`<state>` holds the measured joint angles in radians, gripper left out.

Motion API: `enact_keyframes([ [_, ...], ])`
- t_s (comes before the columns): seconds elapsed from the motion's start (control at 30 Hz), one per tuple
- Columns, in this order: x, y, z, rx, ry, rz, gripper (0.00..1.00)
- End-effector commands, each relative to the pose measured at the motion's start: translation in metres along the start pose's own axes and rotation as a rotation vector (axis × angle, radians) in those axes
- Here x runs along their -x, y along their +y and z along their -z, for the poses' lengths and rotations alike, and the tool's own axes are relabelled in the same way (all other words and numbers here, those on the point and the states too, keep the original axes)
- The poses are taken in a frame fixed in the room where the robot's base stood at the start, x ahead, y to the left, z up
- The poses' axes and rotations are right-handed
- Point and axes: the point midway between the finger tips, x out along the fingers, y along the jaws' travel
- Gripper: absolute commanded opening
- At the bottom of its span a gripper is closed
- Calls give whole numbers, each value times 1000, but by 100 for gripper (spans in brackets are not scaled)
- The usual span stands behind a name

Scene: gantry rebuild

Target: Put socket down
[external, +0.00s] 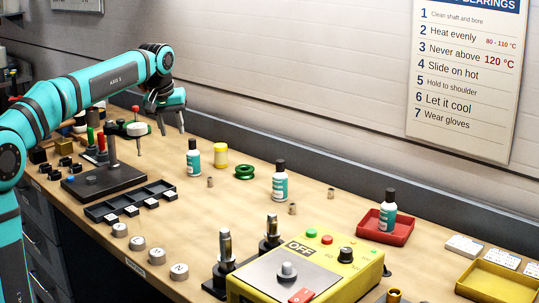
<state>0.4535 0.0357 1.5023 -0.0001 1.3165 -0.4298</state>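My gripper (173,128) hangs over the back left of the bench, fingers pointing down. No object can be named the socket for certain. All are clear of my gripper.
Teal-labelled bottles stand at left (193,160), middle (280,182) and in a red tray (369,226). A yellow jar (220,154) and green ring (244,172) are near the wall. A black compartment tray (108,211) and yellow control box (340,277) stand in front.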

Motion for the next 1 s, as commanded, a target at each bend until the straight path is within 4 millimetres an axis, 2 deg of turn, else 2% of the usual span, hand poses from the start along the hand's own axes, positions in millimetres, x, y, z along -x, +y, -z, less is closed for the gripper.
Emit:
enact_keyframes([
  [0.1, 21, -33, -12, 4, 97, -28, 37],
  [0.47, 71, -119, -59, -3, 403, -75, 37],
  [0.77, 103, -181, -115, -16, 665, -67, 37],
  [1.0, 121, -223, -168, -31, 877, -29, 37],
])
